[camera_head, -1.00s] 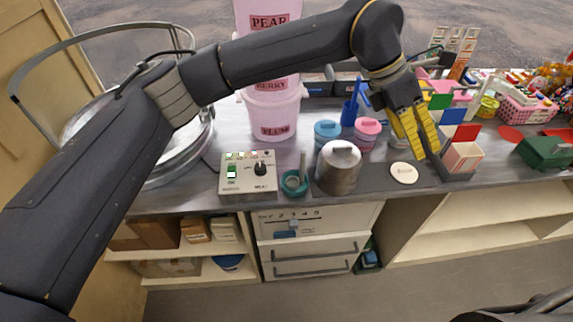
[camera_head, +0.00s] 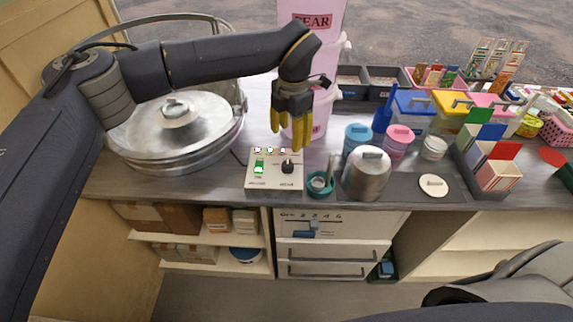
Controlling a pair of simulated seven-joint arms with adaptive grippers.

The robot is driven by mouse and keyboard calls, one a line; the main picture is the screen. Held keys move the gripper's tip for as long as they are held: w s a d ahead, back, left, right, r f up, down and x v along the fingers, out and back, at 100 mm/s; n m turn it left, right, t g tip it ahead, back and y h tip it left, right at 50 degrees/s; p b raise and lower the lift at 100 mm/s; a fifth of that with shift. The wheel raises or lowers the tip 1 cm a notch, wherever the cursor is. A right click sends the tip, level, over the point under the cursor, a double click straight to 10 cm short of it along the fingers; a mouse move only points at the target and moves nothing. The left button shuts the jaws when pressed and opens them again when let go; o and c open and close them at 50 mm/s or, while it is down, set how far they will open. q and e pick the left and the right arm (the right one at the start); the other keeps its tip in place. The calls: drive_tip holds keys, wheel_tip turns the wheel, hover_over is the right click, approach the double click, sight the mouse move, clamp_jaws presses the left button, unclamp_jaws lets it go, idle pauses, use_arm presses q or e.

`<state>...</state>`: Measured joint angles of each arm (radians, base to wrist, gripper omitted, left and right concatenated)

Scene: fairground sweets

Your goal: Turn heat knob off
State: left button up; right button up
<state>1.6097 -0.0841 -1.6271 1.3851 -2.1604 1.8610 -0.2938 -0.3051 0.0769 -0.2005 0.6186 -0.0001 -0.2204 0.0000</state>
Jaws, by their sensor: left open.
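The control box (camera_head: 262,183) is a pale panel on the counter. It has a black knob (camera_head: 288,167) on its right side, a green switch (camera_head: 259,167) on its left and small lights along its top edge. The knob's label is too small to read. My left gripper (camera_head: 289,146) is open and empty, with yellow fingers pointing down just above and behind the knob. I cannot tell whether the fingers touch it. My right gripper is not in view.
A large metal pan with a lid (camera_head: 170,125) stands left of the box. A teal ring holder (camera_head: 320,184) and a metal canister (camera_head: 367,173) stand close on its right. A white disc (camera_head: 433,185) lies on a dark mat.

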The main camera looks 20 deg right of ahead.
sight(288, 164)
use_arm(q)
drive_tip(key=f, duration=1.3)
drive_tip(key=shift+w+a, duration=0.1)
drive_tip(key=shift+w, duration=0.15)
clamp_jaws()
